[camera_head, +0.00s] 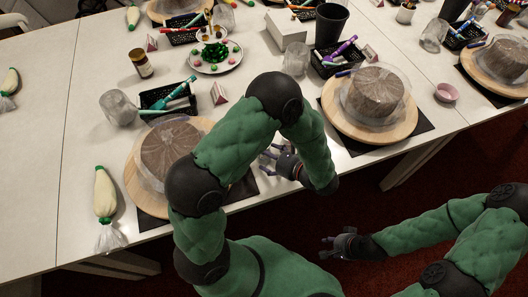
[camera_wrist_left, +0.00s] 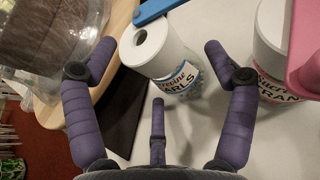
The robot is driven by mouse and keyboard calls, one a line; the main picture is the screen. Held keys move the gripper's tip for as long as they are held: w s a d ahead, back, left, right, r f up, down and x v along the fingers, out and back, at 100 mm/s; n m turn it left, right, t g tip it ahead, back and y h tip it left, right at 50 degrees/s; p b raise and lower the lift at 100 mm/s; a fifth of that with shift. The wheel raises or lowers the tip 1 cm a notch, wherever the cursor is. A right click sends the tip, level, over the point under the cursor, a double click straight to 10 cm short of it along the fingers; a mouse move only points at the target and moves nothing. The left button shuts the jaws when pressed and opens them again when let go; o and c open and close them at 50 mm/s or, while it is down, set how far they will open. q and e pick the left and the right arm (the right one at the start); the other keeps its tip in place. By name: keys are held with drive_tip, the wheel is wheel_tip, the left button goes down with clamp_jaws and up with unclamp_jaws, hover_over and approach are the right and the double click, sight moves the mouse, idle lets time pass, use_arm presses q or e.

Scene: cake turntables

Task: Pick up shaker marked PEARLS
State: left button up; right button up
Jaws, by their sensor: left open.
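The shaker marked PEARLS (camera_wrist_left: 175,72) stands upright in the left wrist view, with a white ring-shaped lid and part of its label showing "ARLS". My left gripper (camera_wrist_left: 158,75) is open around the near side of it. One finger is to its left, one to its right, and a third is below it in the picture. I see no finger clearly touching it. In the head view my left gripper (camera_head: 276,160) is at the table's front edge, and I cannot make out the shaker beside my arm. My right gripper (camera_head: 327,247) is empty, fingers apart, in front of the table.
A second labelled jar (camera_wrist_left: 270,75) stands right of the shaker, beside a pink object (camera_wrist_left: 308,65). A blue-handled tool (camera_wrist_left: 155,10) lies behind. Covered cakes on wooden turntables stand left (camera_head: 133,188) and right (camera_head: 400,128) of my left gripper in the head view.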

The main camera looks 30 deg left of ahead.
use_arm(q)
drive_tip(key=c, duration=1.2)
